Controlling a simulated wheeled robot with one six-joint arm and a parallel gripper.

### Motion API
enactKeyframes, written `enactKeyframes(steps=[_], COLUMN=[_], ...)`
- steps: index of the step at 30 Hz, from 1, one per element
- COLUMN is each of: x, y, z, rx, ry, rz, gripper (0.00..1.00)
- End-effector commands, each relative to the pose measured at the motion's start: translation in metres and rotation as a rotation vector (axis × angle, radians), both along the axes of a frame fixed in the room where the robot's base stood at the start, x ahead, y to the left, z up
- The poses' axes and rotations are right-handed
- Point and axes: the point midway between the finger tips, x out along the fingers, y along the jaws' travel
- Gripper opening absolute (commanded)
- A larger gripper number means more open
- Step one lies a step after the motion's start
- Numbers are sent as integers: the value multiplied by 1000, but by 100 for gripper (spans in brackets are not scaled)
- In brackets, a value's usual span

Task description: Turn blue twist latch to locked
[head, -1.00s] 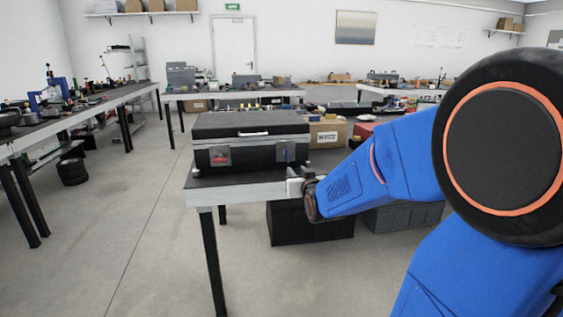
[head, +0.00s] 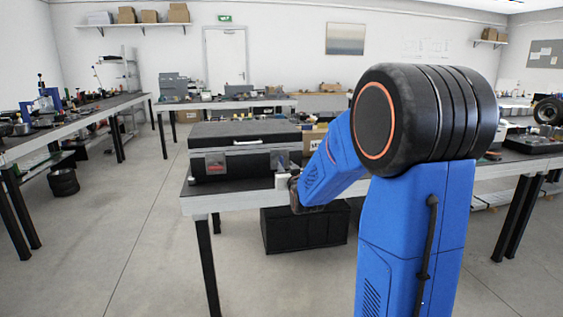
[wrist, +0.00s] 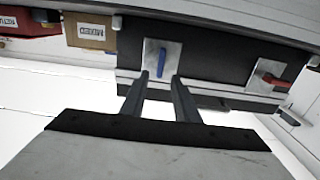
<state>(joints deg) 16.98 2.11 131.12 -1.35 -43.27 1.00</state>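The blue twist latch (wrist: 161,63) is a small lever on a square metal plate (wrist: 152,50) on the front of a black case (head: 245,133). The lever stands almost upright in the wrist view. It also shows small in the head view (head: 281,161), above my gripper. My gripper (wrist: 159,76) is open and empty. Its two fingertips are just short of the lever, one to each side of it in the picture. I cannot tell whether they touch the plate. In the head view my gripper (head: 283,180) is at the case's front right.
A red latch (wrist: 273,80) on its own plate is to the right in the wrist view. The case stands on a workbench (head: 235,200) near its front edge. A cardboard box (wrist: 91,32) and a red box (wrist: 27,22) are beside the case. The floor in front is clear.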

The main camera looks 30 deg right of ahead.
Motion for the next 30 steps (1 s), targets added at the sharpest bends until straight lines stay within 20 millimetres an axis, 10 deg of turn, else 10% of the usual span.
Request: enactKeyframes(steps=[12,27,30], x=[61,74,74], y=[-17,-21,-21], z=[0,0,0], rx=[0,0,0], ry=[0,0,0], rz=[0,0,0], gripper=[28,28,7])
